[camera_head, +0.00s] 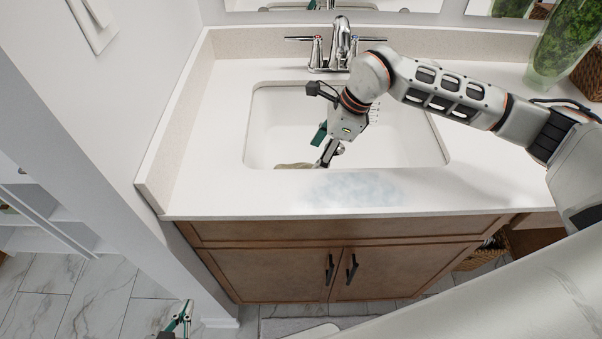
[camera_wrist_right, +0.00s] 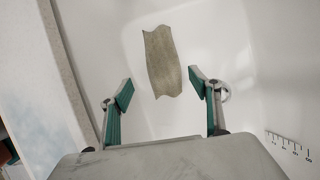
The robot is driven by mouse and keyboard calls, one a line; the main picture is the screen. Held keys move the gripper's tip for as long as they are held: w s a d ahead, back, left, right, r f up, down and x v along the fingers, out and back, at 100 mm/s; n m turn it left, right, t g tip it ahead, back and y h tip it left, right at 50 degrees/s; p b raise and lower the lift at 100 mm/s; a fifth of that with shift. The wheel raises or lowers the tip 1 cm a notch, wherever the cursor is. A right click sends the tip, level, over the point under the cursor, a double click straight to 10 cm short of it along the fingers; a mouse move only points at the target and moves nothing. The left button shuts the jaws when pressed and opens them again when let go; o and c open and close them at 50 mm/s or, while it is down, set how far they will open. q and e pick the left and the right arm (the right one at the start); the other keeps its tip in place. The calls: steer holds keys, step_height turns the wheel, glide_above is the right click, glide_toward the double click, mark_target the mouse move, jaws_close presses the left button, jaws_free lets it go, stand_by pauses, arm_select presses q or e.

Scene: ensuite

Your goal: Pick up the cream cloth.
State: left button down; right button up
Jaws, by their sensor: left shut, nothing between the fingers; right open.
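The cream cloth (camera_wrist_right: 162,62) looks beige-grey and lies flat on the white sink basin, a wavy-edged strip. In the head view only a sliver of the cloth (camera_head: 294,166) shows at the basin's front edge; the rest is hidden by the rim. My right gripper (camera_head: 322,146) reaches down into the sink, close to the cloth. In the right wrist view its open, empty fingers (camera_wrist_right: 161,84) frame the cloth's near end, with the cloth beyond them. My left gripper (camera_head: 183,318) is shut and empty, low at the bottom left, away from the counter.
The sink (camera_head: 256,128) is set into a white counter (camera_head: 215,150) with a blue-white smear (camera_head: 355,190) along its front. A chrome faucet (camera_head: 341,45) stands behind the basin. A wall closes the left side. A green plant vase (camera_head: 562,45) stands at the far right.

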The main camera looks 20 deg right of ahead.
mark_target(306, 166)
steer(key=x, duration=0.6)
steer(key=shift+w+a+f, duration=0.15)
steer(key=shift+w+f, duration=0.1)
steer(key=shift+w, duration=0.15)
steer(key=c, duration=1.1)
